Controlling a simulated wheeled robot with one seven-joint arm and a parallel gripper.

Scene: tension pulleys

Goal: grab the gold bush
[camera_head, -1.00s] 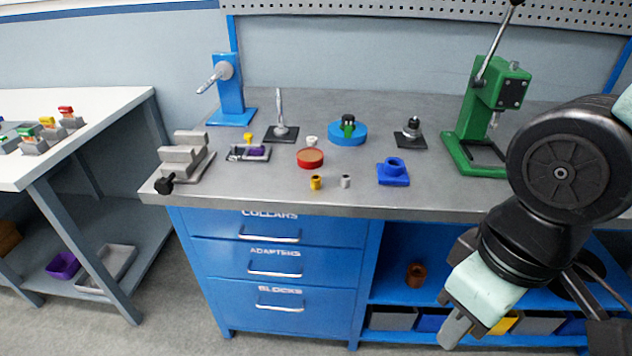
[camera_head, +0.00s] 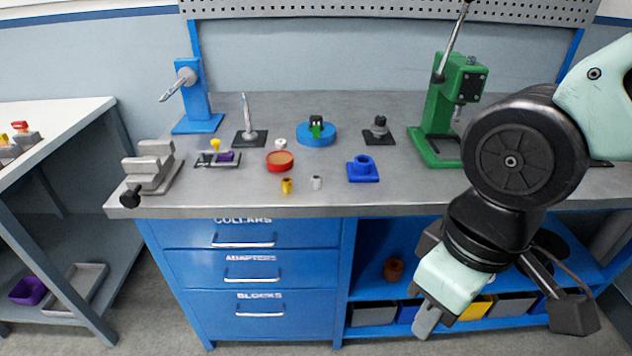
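The gold bush (camera_head: 287,185) is a small yellow-gold cylinder standing on the grey bench top near its front edge. A similar small silver bush (camera_head: 316,183) stands just to its right, apart from it. My gripper (camera_head: 502,279) is at the lower right, in front of the bench's open shelves and well away from the gold bush. The wrist hides part of the gripper.
A red round piece (camera_head: 280,162) and a blue block with a collar (camera_head: 363,170) stand near the bushes. A grey vise (camera_head: 153,168) is at left, a green press (camera_head: 440,115) at right. The front edge between is clear.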

